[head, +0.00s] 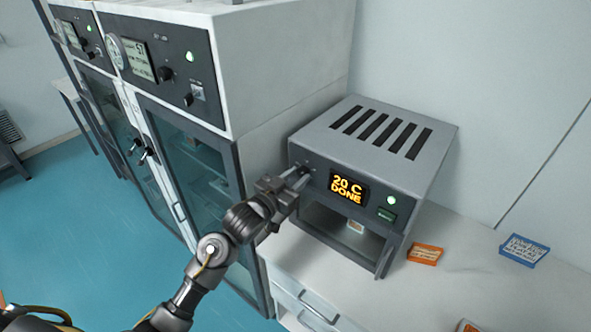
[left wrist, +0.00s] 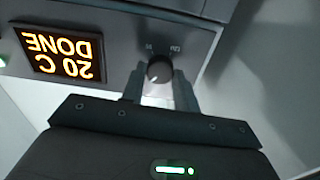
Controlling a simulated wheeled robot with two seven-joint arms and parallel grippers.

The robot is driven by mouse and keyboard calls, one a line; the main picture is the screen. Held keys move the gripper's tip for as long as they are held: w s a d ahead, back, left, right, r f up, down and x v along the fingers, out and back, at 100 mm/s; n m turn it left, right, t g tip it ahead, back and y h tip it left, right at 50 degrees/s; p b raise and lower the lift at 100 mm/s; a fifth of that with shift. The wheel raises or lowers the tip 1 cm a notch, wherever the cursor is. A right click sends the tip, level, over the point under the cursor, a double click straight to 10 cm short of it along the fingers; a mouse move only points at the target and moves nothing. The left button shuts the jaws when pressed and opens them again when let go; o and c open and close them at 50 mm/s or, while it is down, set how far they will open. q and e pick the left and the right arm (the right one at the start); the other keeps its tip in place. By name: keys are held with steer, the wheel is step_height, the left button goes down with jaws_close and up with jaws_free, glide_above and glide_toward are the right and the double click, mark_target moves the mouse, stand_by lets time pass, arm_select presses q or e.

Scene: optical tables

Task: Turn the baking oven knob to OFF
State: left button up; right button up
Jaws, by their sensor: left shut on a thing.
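The baking oven (head: 382,140) is a small grey box with slots on top, standing on a white counter. Its display (head: 347,189) reads "20 C DONE" in orange; the display also shows upside down in the left wrist view (left wrist: 62,54). The dark round oven knob (left wrist: 159,70) sits between the fingers of my left gripper (left wrist: 160,88), which is shut on it. A light pointer mark shows on the knob, but I cannot tell which label it points to. In the head view my left gripper (head: 299,178) is at the oven's front panel and hides most of the knob. My right gripper is not in view.
A green light (head: 392,200) glows on the oven panel. The oven's lower chamber is open, with a small item inside. Orange (head: 425,254) and blue (head: 524,250) cards lie on the counter. Tall glass-door cabinets (head: 190,155) stand at the left.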

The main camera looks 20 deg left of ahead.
arm_select(q)
steer(key=n+p, duration=0.1)
steer(key=n, duration=0.1)
steer(key=shift+n, duration=2.6)
steer(key=o, duration=1)
steer(key=shift+c, duration=0.2)
steer(key=b+v, duration=0.3)
steer(key=v, duration=0.8)
